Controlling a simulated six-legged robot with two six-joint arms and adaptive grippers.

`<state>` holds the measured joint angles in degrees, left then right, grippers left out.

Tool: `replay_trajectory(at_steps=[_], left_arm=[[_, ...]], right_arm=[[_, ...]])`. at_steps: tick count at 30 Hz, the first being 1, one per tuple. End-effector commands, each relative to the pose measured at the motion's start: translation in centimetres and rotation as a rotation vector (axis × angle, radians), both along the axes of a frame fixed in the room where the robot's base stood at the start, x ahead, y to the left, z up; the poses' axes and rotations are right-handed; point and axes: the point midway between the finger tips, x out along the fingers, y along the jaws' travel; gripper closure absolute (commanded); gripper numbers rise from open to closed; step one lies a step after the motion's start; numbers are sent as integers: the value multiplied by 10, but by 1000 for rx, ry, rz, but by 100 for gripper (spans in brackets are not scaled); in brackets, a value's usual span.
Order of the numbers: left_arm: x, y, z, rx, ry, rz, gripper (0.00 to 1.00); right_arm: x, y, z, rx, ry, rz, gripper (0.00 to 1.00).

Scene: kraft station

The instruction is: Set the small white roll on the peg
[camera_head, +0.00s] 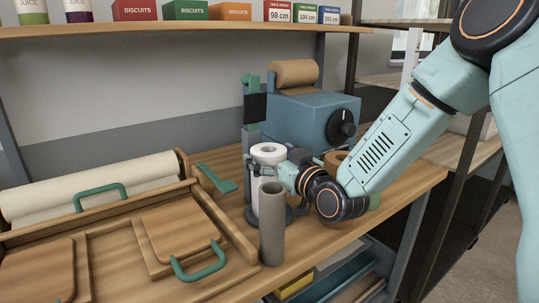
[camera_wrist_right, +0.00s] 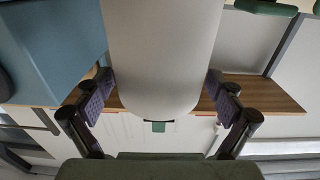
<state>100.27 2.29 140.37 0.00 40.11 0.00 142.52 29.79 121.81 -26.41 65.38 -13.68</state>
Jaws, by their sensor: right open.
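The small white roll (camera_head: 268,152) stands upright near the middle of the bench, with an open hole in its top. It appears to stand over a dark round base (camera_head: 292,213). No peg shows clearly, and the roll's lower end is partly hidden by a grey tube. My right gripper (camera_head: 272,173) is at the roll's upper half, reaching in from the right. In the right wrist view the roll (camera_wrist_right: 163,50) lies between the two fingers of the open gripper (camera_wrist_right: 160,95), with gaps visible near the fingertips. My left gripper is not in view.
A grey tube (camera_head: 272,230) stands close in front of the roll. A blue box with a dial (camera_head: 305,118) and a brown paper roll (camera_head: 294,73) are behind. A wooden tray with green handles (camera_head: 232,250) fills the left. Another brown roll (camera_head: 335,160) is partly behind my wrist.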

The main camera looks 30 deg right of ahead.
Motion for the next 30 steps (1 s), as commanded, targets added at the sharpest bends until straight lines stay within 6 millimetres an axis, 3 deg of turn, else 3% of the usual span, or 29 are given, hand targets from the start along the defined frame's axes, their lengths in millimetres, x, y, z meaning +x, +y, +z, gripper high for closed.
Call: replay_trajectory(at_steps=[13, 24, 30], left_arm=[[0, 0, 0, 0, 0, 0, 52], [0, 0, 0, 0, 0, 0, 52], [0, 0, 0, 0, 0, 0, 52]], right_arm=[[0, 0, 5, 1, 4, 0, 1], [0, 0, 68, -1, -3, 1, 1], [0, 0, 92, 0, 0, 0, 1]])
